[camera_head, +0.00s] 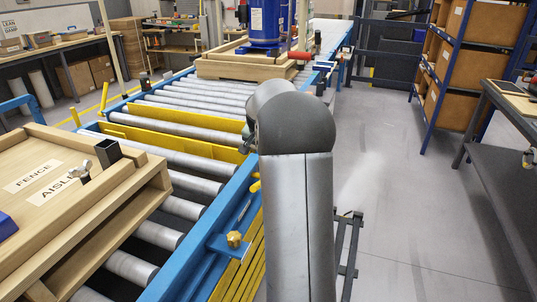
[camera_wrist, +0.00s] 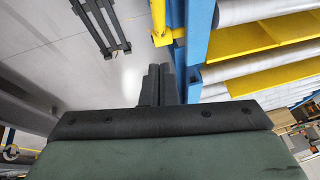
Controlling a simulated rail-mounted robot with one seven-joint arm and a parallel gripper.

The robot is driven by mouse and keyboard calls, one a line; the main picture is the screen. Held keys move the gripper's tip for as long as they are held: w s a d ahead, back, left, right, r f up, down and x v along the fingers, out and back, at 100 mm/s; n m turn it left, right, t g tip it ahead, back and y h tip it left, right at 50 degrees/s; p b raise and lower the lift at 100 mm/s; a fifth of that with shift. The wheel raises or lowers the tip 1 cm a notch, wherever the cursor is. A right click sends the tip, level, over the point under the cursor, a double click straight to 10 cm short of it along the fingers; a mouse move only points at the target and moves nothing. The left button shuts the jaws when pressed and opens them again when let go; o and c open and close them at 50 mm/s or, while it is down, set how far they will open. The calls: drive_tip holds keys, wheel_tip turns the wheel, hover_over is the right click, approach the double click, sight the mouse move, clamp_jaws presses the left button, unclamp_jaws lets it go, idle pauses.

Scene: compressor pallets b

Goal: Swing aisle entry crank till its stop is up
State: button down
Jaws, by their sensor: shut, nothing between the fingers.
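A yellow crank-like part (camera_wrist: 159,20) is on the outer side of the blue conveyor rail (camera_wrist: 197,45), just beyond my fingertips in the wrist view. My gripper (camera_wrist: 157,68) is shut and empty, with its fingertips close to that part and the rail; I cannot tell whether they touch. In the head view my arm hides the gripper and most of this spot. A yellow stop plate (camera_head: 175,136) spans the rollers there; it also shows in the wrist view (camera_wrist: 240,40). I cannot tell for certain whether it is raised. No crank label is readable.
A wooden pallet (camera_head: 130,205) with FENCE and AISLE labels sits on the near rollers. A brass knob (camera_head: 234,239) is on the near rail. The right aisle floor (camera_head: 410,190) is clear.

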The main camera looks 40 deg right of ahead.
drive_tip(key=x, duration=0.4)
drive_tip(key=a+x, duration=0.1)
drive_tip(key=x, duration=0.2)
drive_tip(key=a+p+x, duration=0.1)
drive_tip(key=x, duration=0.3)
drive_tip(key=shift+s+d+f, duration=0.15)
drive_tip(key=shift+s+f, duration=0.05)
drive_tip(key=shift+f, duration=1)
